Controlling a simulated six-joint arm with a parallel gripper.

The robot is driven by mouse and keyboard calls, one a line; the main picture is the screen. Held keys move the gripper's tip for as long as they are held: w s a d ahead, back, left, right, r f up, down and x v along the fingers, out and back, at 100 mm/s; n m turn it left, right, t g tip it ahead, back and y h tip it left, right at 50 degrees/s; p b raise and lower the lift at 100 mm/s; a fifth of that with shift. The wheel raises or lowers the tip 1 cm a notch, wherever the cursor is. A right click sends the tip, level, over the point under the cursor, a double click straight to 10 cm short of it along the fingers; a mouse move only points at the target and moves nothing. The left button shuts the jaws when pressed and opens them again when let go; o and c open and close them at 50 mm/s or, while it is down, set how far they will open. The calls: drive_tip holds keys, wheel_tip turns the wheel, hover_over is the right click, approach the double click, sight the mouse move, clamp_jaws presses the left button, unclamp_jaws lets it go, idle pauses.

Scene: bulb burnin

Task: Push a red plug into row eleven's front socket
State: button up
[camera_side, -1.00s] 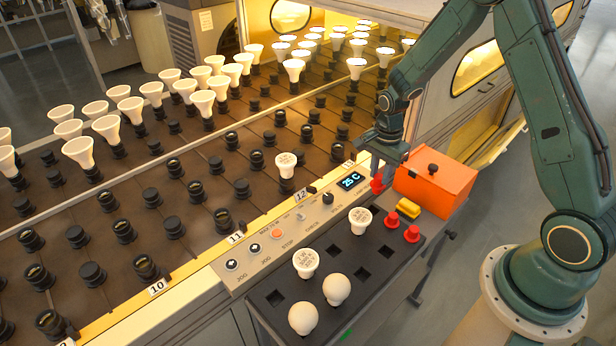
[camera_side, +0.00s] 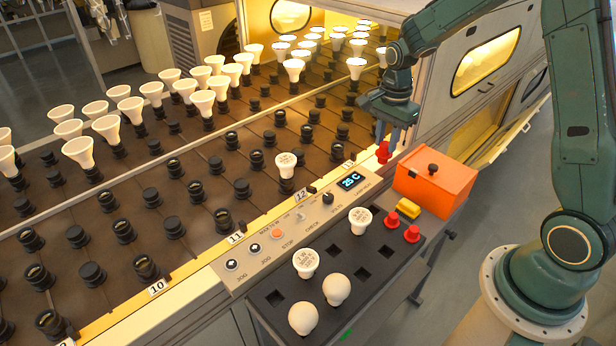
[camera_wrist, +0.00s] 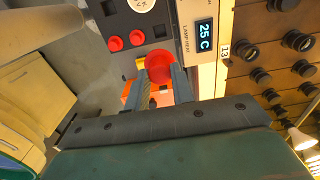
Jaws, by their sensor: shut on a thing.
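My gripper (camera_side: 385,140) is shut on a red plug (camera_side: 383,153). It holds the plug up in the air near the conveyor edge, close to the row 13 label and left of the orange box. In the wrist view the plug (camera_wrist: 160,68) sits between the two fingers (camera_wrist: 163,88). Row eleven's front socket (camera_side: 222,219) is a dark, empty-looking socket beside the 11 label (camera_side: 236,238). It lies well to the left of and nearer the camera than my gripper. Two other red plugs (camera_side: 402,227) stand on the black tray.
An orange box (camera_side: 435,182) with a black knob stands below right of the held plug. A control panel (camera_side: 270,240) borders the conveyor. Row 12's front socket holds a bulb (camera_side: 286,163).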

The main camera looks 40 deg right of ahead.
idle(0.4)
drive_tip(key=w+a+f+n, duration=0.1)
drive_tip(key=w+a, duration=0.5)
drive_tip(key=w, duration=0.3)
drive_tip(key=w+a+f+n, duration=0.1)
drive_tip(key=w+a+n, duration=0.1)
drive_tip(key=w+a, duration=0.6)
drive_tip(key=w+a+f+n, duration=0.1)
drive_tip(key=w+a, duration=0.2)
drive_tip(key=a, duration=0.7)
drive_tip(key=w+a+f+n, duration=0.2)
drive_tip(key=w+a, duration=0.1)
drive_tip(key=a, duration=0.7)
drive_tip(key=shift+a, duration=0.2)
drive_tip(key=shift+f, duration=0.1)
drive_tip(key=shift+f, duration=2.25)
drive_tip(key=shift+f, duration=2)
